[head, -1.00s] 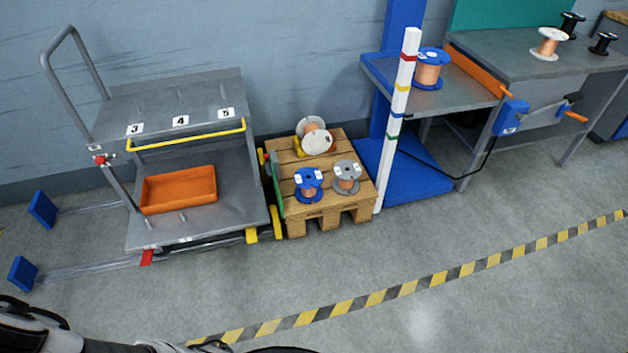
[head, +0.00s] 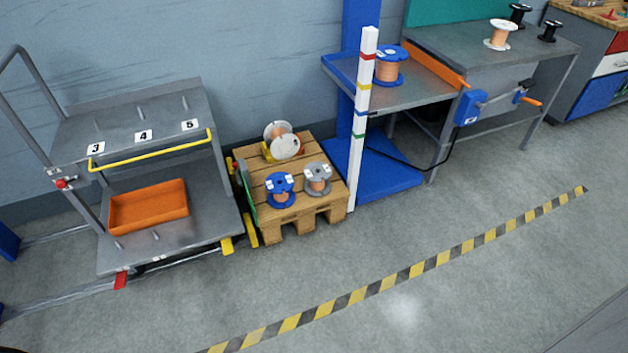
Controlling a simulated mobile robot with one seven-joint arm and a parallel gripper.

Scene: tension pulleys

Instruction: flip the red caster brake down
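The red caster brake (head: 121,280) is a small red tab at the front lower edge of the grey cart (head: 185,248), near the floor. It appears to slant downward; its exact setting is too small to tell. A separate red knob (head: 62,184) sits on the cart's left upright. My gripper is not in the head view.
An orange bin (head: 148,207) sits on the cart's lower shelf. A wooden pallet (head: 300,207) with several spools stands right of the cart. A white striped post (head: 362,120) and a blue lift platform (head: 395,185) are beyond it. The floor in front is clear.

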